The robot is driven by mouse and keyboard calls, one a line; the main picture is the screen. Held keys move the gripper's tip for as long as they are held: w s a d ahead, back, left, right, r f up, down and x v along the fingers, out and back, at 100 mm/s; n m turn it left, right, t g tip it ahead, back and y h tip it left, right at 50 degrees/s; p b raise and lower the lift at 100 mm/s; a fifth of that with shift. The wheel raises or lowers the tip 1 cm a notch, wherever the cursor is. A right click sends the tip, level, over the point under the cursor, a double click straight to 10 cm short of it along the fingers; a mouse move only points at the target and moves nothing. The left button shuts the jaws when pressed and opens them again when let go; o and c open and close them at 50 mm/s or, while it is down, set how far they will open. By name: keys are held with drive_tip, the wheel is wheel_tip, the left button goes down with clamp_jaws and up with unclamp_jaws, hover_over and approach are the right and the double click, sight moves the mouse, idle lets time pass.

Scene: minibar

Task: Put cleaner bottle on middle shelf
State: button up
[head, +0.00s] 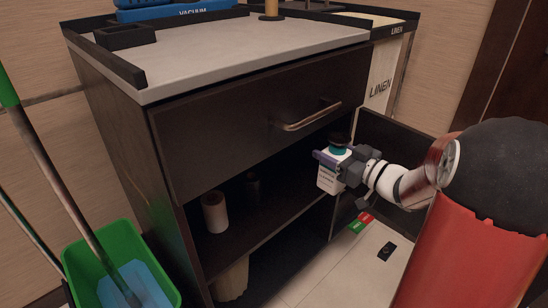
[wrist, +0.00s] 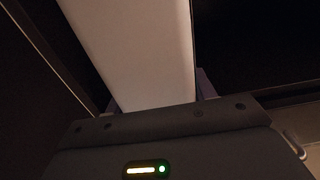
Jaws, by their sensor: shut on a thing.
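The cleaner bottle (head: 327,180) is white with a teal neck and a dark top. My gripper (head: 333,158) is shut on it near its upper part and holds it roughly upright at the open front of the dark cabinet, below the drawer. In the wrist view the pale bottle (wrist: 135,50) fills the upper middle, between the fingers of my gripper (wrist: 160,100). The middle shelf (head: 262,218) is a dark board inside the cabinet, to the left of the bottle. I cannot tell how far the bottle reaches over it.
A pale roll (head: 214,212) and a small dark item (head: 252,186) stand on the shelf. A beige container (head: 232,279) is below. The closed drawer (head: 250,125) overhangs the opening. An open door (head: 385,137) is behind my arm. A green bucket (head: 95,262) with mops stands left.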

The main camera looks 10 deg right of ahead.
drive_tip(key=x, duration=1.4)
wheel_tip(320, 180, down, 7)
drive_tip(key=b, duration=0.2)
drive_tip(key=shift+w+f, duration=0.15)
drive_tip(key=shift+f, duration=0.15)
drive_tip(key=o, duration=1.4)
